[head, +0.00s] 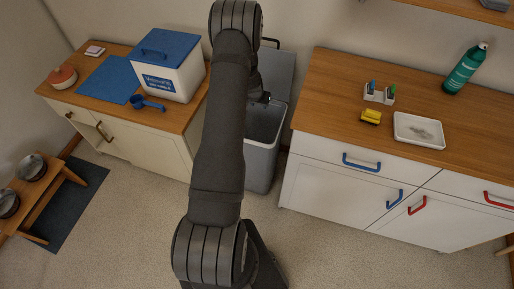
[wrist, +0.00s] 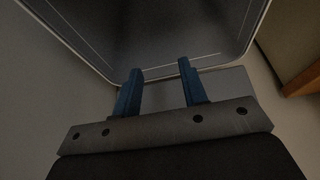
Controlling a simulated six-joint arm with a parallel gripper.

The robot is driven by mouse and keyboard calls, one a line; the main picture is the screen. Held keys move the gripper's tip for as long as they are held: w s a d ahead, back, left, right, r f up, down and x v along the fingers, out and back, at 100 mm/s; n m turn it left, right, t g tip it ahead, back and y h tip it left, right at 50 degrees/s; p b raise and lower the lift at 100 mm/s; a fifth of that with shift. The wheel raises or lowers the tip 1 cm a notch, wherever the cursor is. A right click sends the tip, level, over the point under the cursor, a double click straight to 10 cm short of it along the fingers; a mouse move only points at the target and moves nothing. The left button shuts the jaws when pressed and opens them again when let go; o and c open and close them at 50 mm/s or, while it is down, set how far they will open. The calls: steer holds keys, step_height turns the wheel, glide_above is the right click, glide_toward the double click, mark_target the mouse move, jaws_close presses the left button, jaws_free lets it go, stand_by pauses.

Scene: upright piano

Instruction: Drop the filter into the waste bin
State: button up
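The grey waste bin (head: 260,168) stands between the two cabinets, its lid (head: 277,68) raised at the back. Its dark inside (wrist: 165,28) fills the top of the wrist view. My gripper (wrist: 159,65) is open, its two blue fingers apart with nothing visible between them. The fingertips overlap the bin's rim and opening in that view. In the head view my arm hides most of the gripper and part of the bin. I cannot clearly make out a filter. A grey patch lies in the white tray (head: 402,138) on the right counter; I cannot tell what it is.
The left counter holds a white box with a blue lid (head: 168,72), a blue scoop (head: 147,103) and a blue mat (head: 108,80). The right counter holds a yellow sponge (head: 371,117), a small rack (head: 379,93) and a green bottle (head: 464,70). Both counters flank the bin closely.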

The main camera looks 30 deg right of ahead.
steer(key=v, duration=1.7)
steer(key=shift+r, duration=0.2)
steer(key=shift+f, duration=0.1)
steer(key=x, duration=1.7)
